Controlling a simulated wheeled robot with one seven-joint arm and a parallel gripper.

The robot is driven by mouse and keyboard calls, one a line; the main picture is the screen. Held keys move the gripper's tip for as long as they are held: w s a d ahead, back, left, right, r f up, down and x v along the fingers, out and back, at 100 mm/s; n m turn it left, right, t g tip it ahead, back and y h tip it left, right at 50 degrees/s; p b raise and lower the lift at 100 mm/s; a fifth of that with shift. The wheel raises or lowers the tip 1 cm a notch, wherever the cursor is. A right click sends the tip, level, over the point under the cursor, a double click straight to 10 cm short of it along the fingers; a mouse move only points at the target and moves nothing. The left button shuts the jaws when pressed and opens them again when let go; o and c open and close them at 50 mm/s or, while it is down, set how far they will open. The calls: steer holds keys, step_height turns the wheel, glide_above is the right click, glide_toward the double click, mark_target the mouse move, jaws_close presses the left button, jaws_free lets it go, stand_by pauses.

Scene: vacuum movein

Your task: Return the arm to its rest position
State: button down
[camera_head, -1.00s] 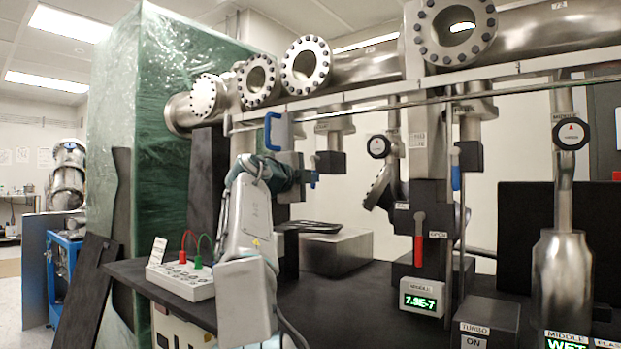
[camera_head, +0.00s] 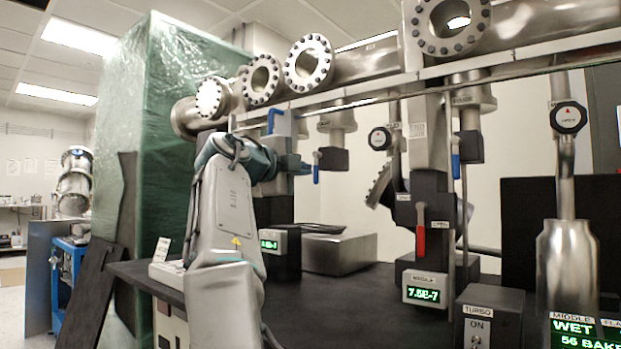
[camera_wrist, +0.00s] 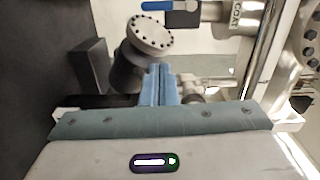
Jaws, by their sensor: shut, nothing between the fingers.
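My arm rises from the bottom of the head view and bends at a teal elbow. Its far end points right, in front of the vacuum line. My gripper (camera_head: 301,165) is small there, beside a blue lever handle (camera_head: 316,167). In the wrist view my gripper (camera_wrist: 160,72) shows its two blue fingers pressed together, with nothing between them. The fingers point toward a bolted round flange (camera_wrist: 151,34). I cannot tell the exact gap between the fingers and the nearby pipework.
A black bench (camera_head: 350,315) holds a grey metal box (camera_head: 340,253), a gauge display (camera_head: 423,294) and a turbo switch box (camera_head: 487,318). Flanged steel pipes (camera_head: 365,66) run above. A green wrapped cabinet (camera_head: 160,110) stands left. A red-handled valve (camera_head: 420,240) stands right of centre.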

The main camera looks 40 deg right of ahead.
steer(key=shift+s+a, duration=0.15)
steer(key=shift+a, duration=0.45)
steer(key=a+f+n+t+y+p, duration=0.1)
steer(key=a+f+n+y+p, duration=0.4)
steer(key=n+p, duration=0.6)
steer(key=a+f+n+t+y+p, duration=0.1)
steer(key=a+f+n+y+p, duration=0.2)
steer(key=a+n+y+p, duration=0.75)
steer(key=s+a+f+n+g+p, duration=0.1)
steer(key=s+a+f+n+p, duration=0.1)
steer(key=s+a+p, duration=0.3)
steer(key=s+a+f+n+g+y+p, duration=0.1)
steer(key=s+a+n+p, duration=0.3)
steer(key=s+p, duration=0.4)
steer(key=s+a+f+n+g+y+p, duration=0.1)
steer(key=s+a+f+n+p, duration=0.3)
steer(key=s+a+n+p, duration=0.1)
steer(key=shift+s+a+g+p, duration=0.35)
steer(key=shift+s+p, duration=0.3)
steer(key=shift+p, duration=0.15)
